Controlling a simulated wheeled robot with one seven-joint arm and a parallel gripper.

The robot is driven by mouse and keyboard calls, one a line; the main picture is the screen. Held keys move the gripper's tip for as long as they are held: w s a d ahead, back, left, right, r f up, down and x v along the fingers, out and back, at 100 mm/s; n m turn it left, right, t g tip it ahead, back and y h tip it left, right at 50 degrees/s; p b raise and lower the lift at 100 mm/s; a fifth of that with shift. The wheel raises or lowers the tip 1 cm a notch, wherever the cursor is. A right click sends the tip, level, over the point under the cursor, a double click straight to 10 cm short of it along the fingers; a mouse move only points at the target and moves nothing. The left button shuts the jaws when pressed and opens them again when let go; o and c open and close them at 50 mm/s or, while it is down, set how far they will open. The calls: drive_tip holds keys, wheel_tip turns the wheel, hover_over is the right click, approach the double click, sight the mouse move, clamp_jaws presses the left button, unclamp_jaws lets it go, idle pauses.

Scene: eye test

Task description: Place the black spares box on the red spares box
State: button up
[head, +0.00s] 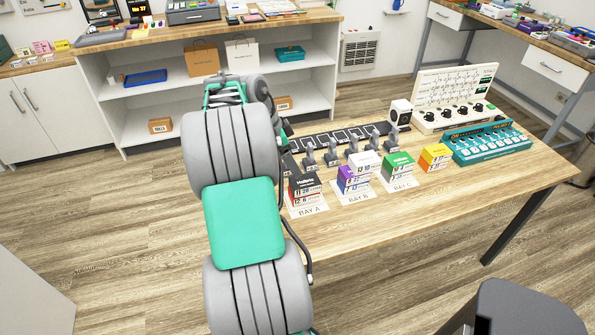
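A black box (303,183) with a white label stands in front on the wooden table, at the card marked BAY A (308,211). Red shows on the lower part of the same stack. It may be the red spares box under the black one, but it is too small to tell for sure. No separate red box shows elsewhere on the table. My grey and green arm rises to the left of the boxes. Its links cover the view toward its end, and my gripper's fingers do not show.
Right of the black box stand a purple box (349,184), a white box (366,160), a green box (398,164) and a yellow box (434,157). Behind are small grey stands (331,155), a white device (400,113), a cream panel (456,97) and a teal rack (490,143). The table's front right is clear.

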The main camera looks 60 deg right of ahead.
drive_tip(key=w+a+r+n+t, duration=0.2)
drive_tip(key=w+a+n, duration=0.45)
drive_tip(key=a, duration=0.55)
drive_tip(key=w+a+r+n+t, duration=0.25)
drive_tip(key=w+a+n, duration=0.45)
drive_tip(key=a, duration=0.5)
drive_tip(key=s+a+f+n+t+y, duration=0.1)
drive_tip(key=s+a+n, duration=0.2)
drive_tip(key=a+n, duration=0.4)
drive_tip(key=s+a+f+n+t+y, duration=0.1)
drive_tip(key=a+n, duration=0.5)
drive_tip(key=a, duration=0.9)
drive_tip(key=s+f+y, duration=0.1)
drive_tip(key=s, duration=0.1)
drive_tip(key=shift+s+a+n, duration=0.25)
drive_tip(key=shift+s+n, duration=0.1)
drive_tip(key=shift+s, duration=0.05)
